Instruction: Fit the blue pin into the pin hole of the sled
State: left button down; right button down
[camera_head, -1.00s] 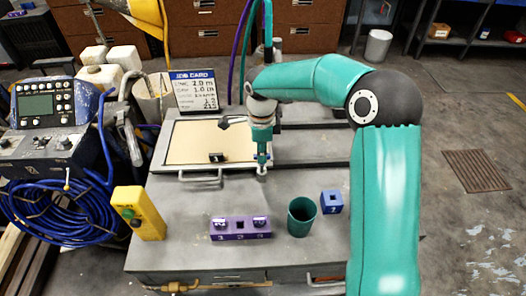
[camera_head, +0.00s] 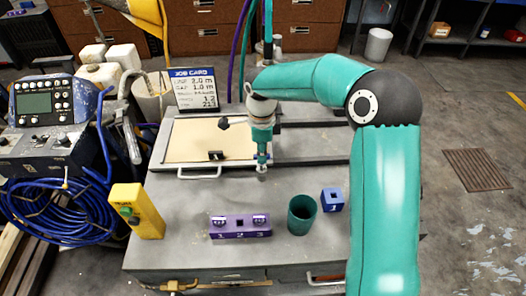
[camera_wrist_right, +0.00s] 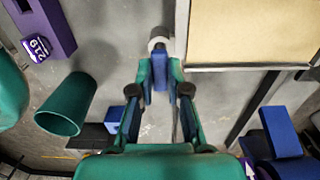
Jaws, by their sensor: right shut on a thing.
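My right gripper (camera_head: 262,160) points down over the grey bench top, just right of the beige-topped panel. In the right wrist view the right gripper (camera_wrist_right: 160,72) is shut on the blue pin (camera_wrist_right: 160,78), a narrow blue piece with a pale round end beyond the fingertips. In the head view the pin (camera_head: 262,168) is mostly hidden by the fingers, and its pale end shows low near the bench. I cannot tell whether that end touches anything. I cannot clearly pick out the sled or its pin hole. My left gripper is not in view.
A purple block with numbered sockets (camera_head: 240,228), a green cup (camera_head: 301,215) and a blue socket block (camera_head: 332,200) stand at the front. A yellow box (camera_head: 137,211) is at left. Bare bench surrounds the gripper.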

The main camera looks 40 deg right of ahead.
jog(key=shift+f+b, duration=1)
jog(key=shift+f, duration=0.15)
dwell(0.4)
jog(key=c, duration=0.7)
grip_release()
jog(key=shift+w, duration=0.1)
jog(key=shift+r+p, duration=2.45)
jog(key=shift+r, duration=1.1)
